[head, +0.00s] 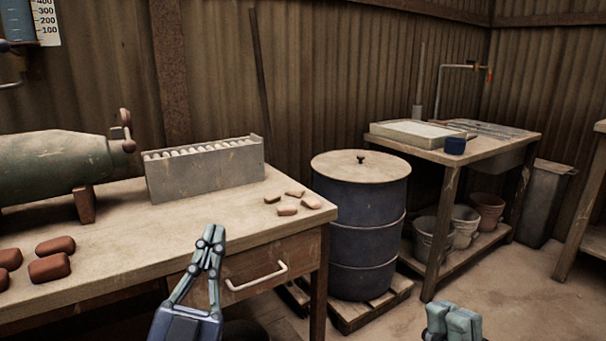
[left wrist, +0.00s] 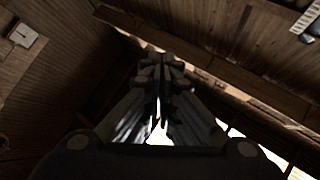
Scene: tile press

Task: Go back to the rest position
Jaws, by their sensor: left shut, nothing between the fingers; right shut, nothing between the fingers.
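My left gripper (head: 210,236) is in front of the wooden table with the drawer, pointing upward. Its fingers are shut with nothing between them. In the left wrist view its fingers (left wrist: 162,62) come together at the tips against the dim walls and roof. My right gripper (head: 452,312) shows at the bottom right edge of the head view, over the floor. It is shut and empty, and its lower part is cut off by the frame. Neither gripper touches any object.
The wooden table (head: 110,230) bears a green machine (head: 60,165), a grey box (head: 205,172), red-brown blocks (head: 50,268) and small tile pieces (head: 287,210). A lidded blue barrel (head: 360,235) stands beside it. A sink bench (head: 490,148) with buckets (head: 432,240) below is further right. Floor at the front right looks clear.

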